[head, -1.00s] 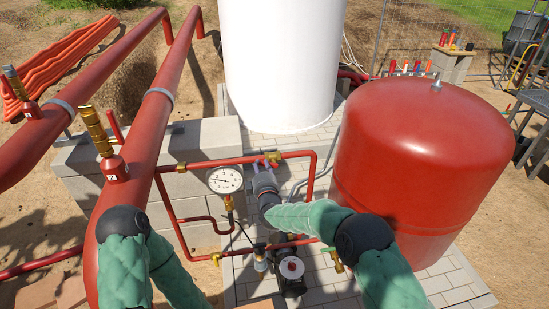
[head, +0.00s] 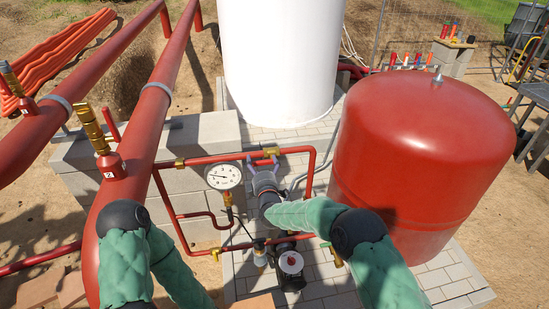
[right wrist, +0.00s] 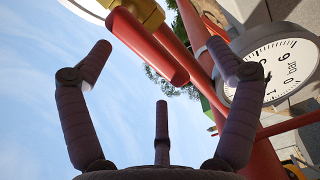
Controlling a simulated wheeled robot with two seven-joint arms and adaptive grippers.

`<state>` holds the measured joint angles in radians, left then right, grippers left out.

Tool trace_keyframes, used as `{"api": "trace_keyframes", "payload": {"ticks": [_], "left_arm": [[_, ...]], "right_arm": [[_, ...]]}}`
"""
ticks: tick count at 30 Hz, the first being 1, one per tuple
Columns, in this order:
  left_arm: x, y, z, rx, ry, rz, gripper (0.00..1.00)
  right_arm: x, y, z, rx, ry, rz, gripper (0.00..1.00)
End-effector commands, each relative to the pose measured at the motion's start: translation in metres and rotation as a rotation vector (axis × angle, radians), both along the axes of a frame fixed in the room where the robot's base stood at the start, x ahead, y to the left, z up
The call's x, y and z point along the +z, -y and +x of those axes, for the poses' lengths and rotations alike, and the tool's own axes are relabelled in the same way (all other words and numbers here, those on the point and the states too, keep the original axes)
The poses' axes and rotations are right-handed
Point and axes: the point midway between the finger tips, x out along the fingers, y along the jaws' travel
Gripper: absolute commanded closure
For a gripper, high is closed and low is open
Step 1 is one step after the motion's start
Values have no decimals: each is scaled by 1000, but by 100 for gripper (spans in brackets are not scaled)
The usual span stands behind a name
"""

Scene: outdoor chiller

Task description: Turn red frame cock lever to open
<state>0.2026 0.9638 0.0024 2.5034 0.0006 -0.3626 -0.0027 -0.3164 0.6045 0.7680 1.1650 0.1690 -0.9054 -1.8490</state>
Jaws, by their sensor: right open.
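The red frame (head: 230,159) is a loop of thin red pipe in front of the white tank. A brass cock (head: 271,152) sits on its top run. In the right wrist view the red lever (right wrist: 148,48) juts from the brass body (right wrist: 140,12), above and between the spread finger tips. My right gripper (head: 264,161) is just in front of the cock in the head view. It also shows in the right wrist view (right wrist: 160,70), with its fingers open and nothing held. Contact with the lever cannot be made out. My left gripper is out of view.
A pressure gauge (head: 224,177) is close left of my right gripper. A pump (head: 290,264) is below. A big red vessel (head: 420,150) stands right, a white tank (head: 280,60) behind. Thick red pipes (head: 150,120) with brass-topped fittings run along the left.

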Motion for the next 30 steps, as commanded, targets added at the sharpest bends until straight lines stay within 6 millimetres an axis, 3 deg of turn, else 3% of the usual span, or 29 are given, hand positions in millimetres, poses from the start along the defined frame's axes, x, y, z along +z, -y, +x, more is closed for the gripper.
{"api": "trace_keyframes", "payload": {"ticks": [5, 24, 30], "left_arm": [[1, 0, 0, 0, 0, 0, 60], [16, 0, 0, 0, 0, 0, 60], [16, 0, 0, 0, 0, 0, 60]], "right_arm": [[1, 0, -4, 1, 0, 0, 10], [2, 12, -65, 2, 1, 0, 10], [1, 13, -69, 2, 1, 0, 10]]}}
